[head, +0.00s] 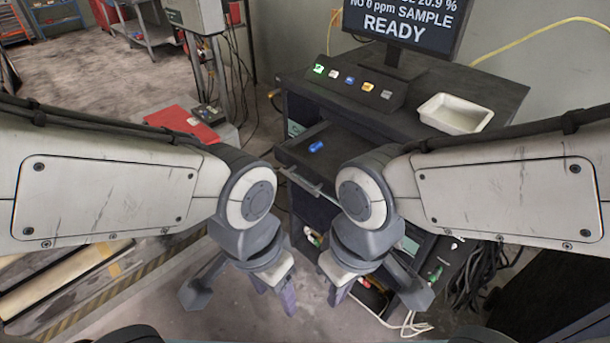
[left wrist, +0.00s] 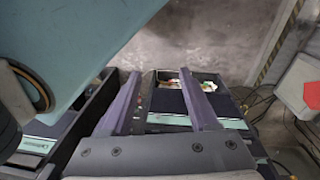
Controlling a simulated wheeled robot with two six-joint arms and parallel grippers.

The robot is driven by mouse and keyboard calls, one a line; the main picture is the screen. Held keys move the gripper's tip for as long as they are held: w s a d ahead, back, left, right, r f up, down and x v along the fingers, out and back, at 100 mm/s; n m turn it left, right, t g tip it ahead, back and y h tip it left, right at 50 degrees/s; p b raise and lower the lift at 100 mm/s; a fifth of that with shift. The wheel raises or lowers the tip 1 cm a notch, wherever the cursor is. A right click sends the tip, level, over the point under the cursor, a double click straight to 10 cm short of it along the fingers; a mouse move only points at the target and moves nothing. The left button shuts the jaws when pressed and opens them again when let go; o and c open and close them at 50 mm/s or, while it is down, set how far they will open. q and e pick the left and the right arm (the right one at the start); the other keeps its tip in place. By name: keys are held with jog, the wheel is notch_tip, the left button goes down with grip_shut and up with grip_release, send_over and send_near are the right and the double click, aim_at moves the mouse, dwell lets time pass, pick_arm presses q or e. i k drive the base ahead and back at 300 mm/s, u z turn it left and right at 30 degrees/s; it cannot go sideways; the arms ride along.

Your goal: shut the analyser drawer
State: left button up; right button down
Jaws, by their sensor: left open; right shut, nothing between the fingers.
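The analyser drawer (head: 340,143) stands pulled out of the left side of the dark analyser cart, with a small blue item (head: 316,146) lying in it. Its front edge has a pale handle bar (head: 300,181), partly hidden by my right arm. My left gripper (head: 274,294) is open and empty, pointing down in front of the cart, nearer to me than the drawer. Its two fingers (left wrist: 159,76) stand apart in the left wrist view, over dark cart compartments. My right gripper (head: 338,295) is shut and empty, pointing down just right of the left one. Neither gripper visibly touches the drawer.
The cart top (head: 485,88) carries a monitor reading READY (head: 405,22), a button panel (head: 355,85) and a white tray (head: 455,113). A red folder (head: 180,122) lies on a low surface to the left. Cables (head: 480,272) lie at the right. Open floor (head: 100,85) shows behind left.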

aim_at(341, 145)
jog(key=u, duration=0.25)
jog(key=k, duration=0.6)
jog(key=u, duration=0.55)
jog(key=k, duration=0.6)
jog(key=z, duration=0.55)
jog(key=i, duration=0.5)
jog(key=z, duration=0.5)
jog(key=i, duration=1.1)
jog(key=u, duration=0.55)
